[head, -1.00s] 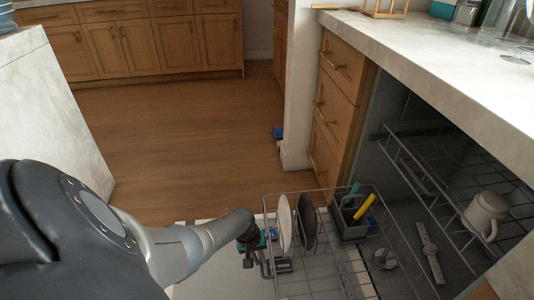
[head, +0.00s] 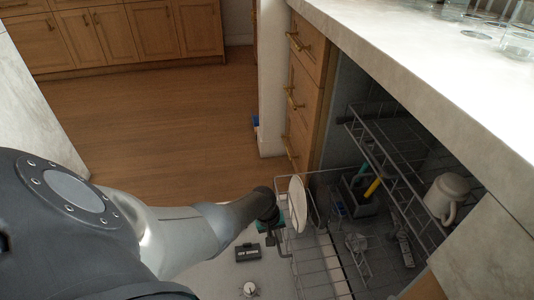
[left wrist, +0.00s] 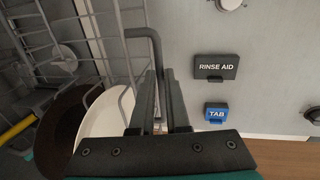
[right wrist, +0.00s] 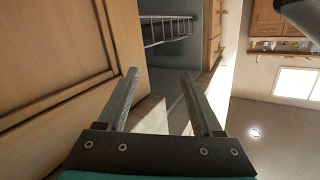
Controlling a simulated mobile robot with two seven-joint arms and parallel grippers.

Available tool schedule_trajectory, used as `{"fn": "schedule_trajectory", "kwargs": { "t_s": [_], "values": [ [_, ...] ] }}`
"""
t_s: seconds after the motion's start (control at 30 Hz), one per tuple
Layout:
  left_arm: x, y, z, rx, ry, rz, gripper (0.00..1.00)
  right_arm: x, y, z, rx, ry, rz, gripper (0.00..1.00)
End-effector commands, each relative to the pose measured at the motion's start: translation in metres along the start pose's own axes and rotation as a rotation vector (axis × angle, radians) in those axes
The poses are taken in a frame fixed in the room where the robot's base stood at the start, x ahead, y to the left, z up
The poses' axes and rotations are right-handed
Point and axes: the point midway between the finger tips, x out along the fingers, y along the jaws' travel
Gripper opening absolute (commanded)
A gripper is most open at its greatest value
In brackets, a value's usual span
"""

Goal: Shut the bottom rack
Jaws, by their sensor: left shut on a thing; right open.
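The bottom rack (head: 322,270) is a grey wire basket, partly inside the dishwasher and partly over its open door. It carries a white plate (head: 297,205) and a grey cutlery basket (head: 362,205) with yellow and teal handles. My left gripper (head: 272,232) is at the rack's outer end. In the left wrist view its fingers (left wrist: 162,98) are shut on the rack's bent grey handle (left wrist: 137,33). A dark plate (left wrist: 55,130) shows beside the white plate there. My right gripper (right wrist: 160,85) is open and empty, facing a wooden cabinet panel.
The upper rack (head: 395,165) is also partly out and holds a white mug (head: 446,194). The dishwasher door (head: 215,275) lies open, with a rinse-aid cap (head: 248,252) on it. The marble counter (head: 420,70) overhangs at right. Wooden floor (head: 160,120) is clear at left.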

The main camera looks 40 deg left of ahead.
Motion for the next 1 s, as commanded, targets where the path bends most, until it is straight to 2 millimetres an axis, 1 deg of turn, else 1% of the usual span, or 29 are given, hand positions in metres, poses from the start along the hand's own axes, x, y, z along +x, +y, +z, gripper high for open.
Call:
{"fn": "schedule_trajectory", "kwargs": {
  "t_s": [0.03, 0.23, 0.7, 0.73, 0.97, 1.0],
  "values": [
    [0.0014, 0.0041, 0.0008, 0.000, -0.001, 0.002, 0.00, -0.0007, -0.0009, 0.0006, 0.003, 0.010, -0.002, 0.67],
    [0.0023, 0.0101, 0.0004, 0.000, 0.000, 0.000, 0.00, -0.0022, -0.0028, -0.0016, 0.010, 0.040, -0.007, 0.67],
    [0.0026, 0.0114, 0.0006, 0.000, -0.001, 0.000, 0.00, -0.0026, -0.0034, -0.0027, 0.012, 0.050, -0.007, 0.67],
    [0.0026, 0.0114, 0.0006, 0.000, -0.001, 0.000, 0.17, -0.0026, -0.0034, -0.0027, 0.012, 0.049, -0.007, 0.67],
    [0.0025, 0.0112, 0.0005, 0.000, -0.001, 0.000, 0.43, -0.0026, -0.0033, -0.0025, 0.012, 0.049, -0.007, 0.67],
    [0.0025, 0.0111, 0.0004, 0.000, -0.001, 0.000, 0.43, -0.0025, -0.0033, -0.0025, 0.012, 0.049, -0.007, 0.67]
  ]
}}
